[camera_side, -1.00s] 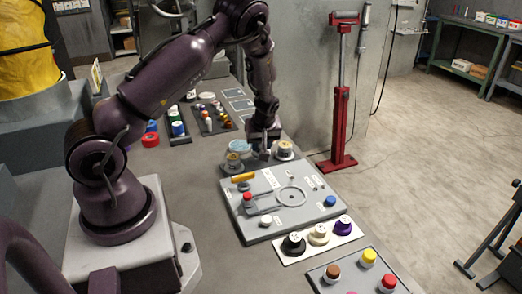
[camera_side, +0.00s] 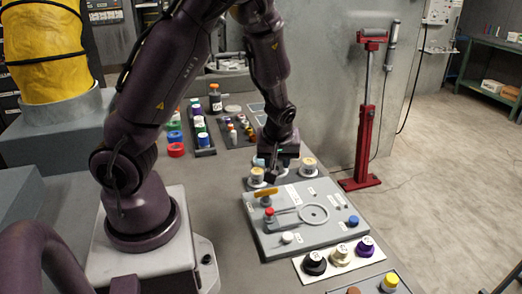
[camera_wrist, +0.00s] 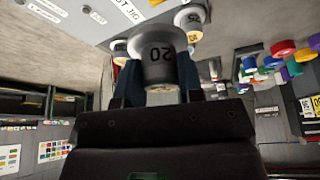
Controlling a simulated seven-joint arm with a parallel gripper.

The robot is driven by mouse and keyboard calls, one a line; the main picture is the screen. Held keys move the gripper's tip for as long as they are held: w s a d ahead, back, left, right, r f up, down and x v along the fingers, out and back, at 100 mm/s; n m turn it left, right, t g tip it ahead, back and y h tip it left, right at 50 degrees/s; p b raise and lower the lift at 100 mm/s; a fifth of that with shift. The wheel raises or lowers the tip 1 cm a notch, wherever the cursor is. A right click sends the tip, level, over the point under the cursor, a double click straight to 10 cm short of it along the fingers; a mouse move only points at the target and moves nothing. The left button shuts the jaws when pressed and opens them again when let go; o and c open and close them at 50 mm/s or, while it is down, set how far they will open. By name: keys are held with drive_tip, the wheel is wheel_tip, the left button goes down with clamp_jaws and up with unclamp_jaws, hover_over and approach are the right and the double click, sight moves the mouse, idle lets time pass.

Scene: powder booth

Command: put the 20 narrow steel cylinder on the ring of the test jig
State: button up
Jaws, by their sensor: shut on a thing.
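My gripper (camera_side: 272,177) is shut on the 20 narrow steel cylinder (camera_wrist: 158,65), a grey cylinder with a dark "20" that shows upside down in the wrist view. In the side view my gripper hangs at the back edge of the test jig (camera_side: 268,241), between two standing cylinders, and mostly hides what it holds. The jig is a grey plate with raised parts. Its ring (camera_side: 300,215) lies toward the right middle of the plate, with nothing seen on it. My gripper is apart from the ring, behind and left of it.
Pale-topped cylinders stand left (camera_side: 257,175) and right (camera_side: 308,166) of my gripper. The jig carries a yellow bar (camera_side: 266,193), a red knob (camera_side: 268,212) and a blue knob (camera_side: 353,221). Black, cream and purple knobs (camera_side: 340,250) stand in front. A red stand (camera_side: 364,150) rises behind right.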

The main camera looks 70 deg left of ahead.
drive_tip(key=w+d+f, duration=0.3)
drive_tip(key=w+d, duration=0.5)
drive_tip(key=shift+n+g, duration=0.3)
drive_tip(key=shift+n, duration=0.4)
drive_tip(key=shift+a+f, duration=0.15)
drive_tip(key=shift+f, duration=2.65)
drive_tip(key=shift+f, duration=0.6)
drive_tip(key=o, duration=1.1)
drive_tip(key=shift+s, duration=0.1)
drive_tip(key=o, duration=0.5)
